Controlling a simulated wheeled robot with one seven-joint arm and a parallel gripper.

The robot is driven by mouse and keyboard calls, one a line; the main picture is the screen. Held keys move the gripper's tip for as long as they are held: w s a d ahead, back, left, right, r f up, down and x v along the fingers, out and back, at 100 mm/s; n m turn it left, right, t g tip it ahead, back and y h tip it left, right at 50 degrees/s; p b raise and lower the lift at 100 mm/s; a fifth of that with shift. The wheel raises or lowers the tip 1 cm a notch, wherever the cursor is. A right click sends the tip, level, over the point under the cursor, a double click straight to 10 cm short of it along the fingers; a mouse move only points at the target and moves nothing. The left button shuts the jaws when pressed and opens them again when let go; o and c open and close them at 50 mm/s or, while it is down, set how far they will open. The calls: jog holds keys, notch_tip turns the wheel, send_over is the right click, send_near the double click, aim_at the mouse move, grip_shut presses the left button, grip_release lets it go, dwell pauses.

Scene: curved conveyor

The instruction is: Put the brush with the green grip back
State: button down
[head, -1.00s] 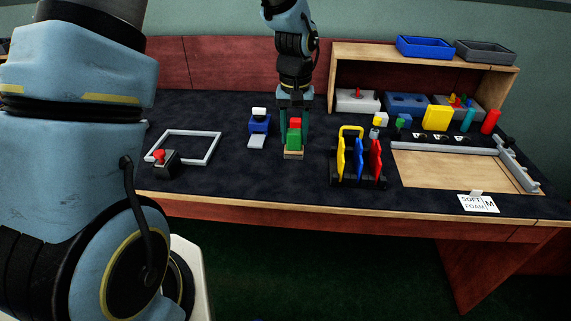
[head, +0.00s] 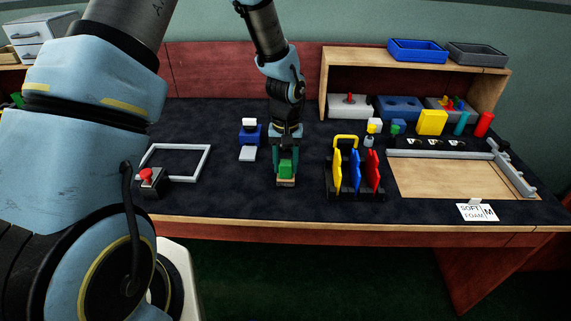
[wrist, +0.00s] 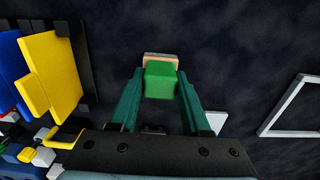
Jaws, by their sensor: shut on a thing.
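The brush with the green grip (head: 286,168) is upright, with a pale wooden part (head: 286,182) under its green block. My gripper (head: 286,175) points down and is shut on the green grip, one teal finger on each side. In the wrist view the green grip (wrist: 160,80) sits between the fingertips (wrist: 159,86), with the wooden part (wrist: 161,56) showing beyond it. The brush is over the dark mat, left of the black rack. I cannot tell whether its underside touches the mat.
The black rack (head: 357,194) holds yellow, blue and red plates. A blue block with a white top (head: 249,135) stands left of my gripper. A grey frame (head: 208,163) and a red-button box (head: 149,181) lie further left. Dark mat in front is clear.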

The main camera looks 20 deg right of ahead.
jog(key=shift+f, duration=0.35)
jog(key=shift+f, duration=0.15)
jog(key=shift+c, duration=1.8)
grip_release()
